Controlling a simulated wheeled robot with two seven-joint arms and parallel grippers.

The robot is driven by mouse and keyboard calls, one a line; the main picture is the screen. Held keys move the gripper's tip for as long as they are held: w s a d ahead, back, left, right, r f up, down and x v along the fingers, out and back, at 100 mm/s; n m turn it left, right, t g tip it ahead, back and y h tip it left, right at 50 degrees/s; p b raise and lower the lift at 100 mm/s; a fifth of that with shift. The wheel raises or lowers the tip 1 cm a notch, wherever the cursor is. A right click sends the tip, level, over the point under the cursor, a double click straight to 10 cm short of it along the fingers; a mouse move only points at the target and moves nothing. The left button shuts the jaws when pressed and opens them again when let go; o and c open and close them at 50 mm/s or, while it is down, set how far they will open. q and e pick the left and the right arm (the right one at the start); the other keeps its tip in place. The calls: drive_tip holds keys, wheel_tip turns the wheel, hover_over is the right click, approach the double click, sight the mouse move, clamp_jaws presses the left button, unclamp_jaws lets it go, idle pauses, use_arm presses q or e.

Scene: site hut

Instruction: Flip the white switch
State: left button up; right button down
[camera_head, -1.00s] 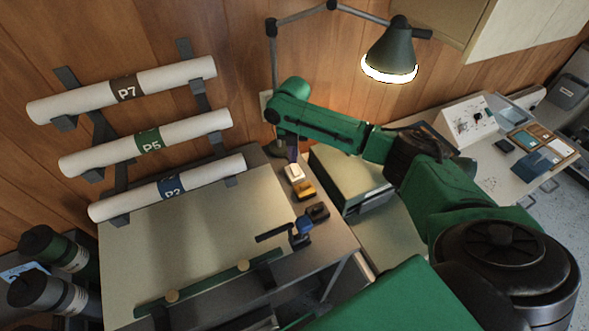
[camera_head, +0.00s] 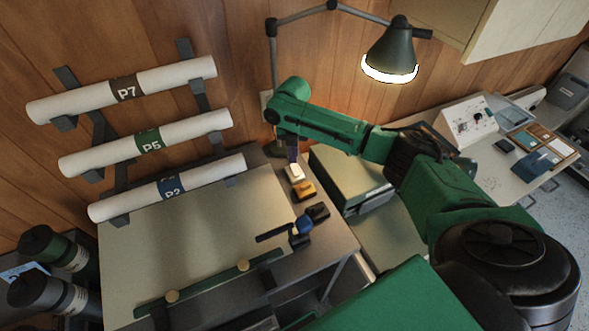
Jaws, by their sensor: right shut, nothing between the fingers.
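The white switch (camera_head: 295,173) is a small pale block at the back right of the drawing desk, at the head of a short row of switches. My right gripper (camera_head: 292,157) is shut and empty. It points down just above and behind the white switch, and its tips look very close to it. I cannot tell whether they touch. The switch's rocker position is too small to read. My left gripper is out of view.
A blue knob (camera_head: 303,225) stands by the drawing board (camera_head: 190,245). A lamp (camera_head: 390,50) hangs above. A grey-green case (camera_head: 350,178) stands to the right.

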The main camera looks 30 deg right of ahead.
sight(293, 167)
drive_tip(key=shift+s+f+b, duration=0.1)
drive_tip(key=shift+f+b, duration=0.65)
drive_tip(key=shift+f, duration=0.65)
idle(0.4)
drive_tip(key=shift+r, duration=0.1)
wheel_tip(293, 167, up, 7)
drive_tip(key=p, duration=0.7)
drive_tip(key=shift+p, duration=0.3)
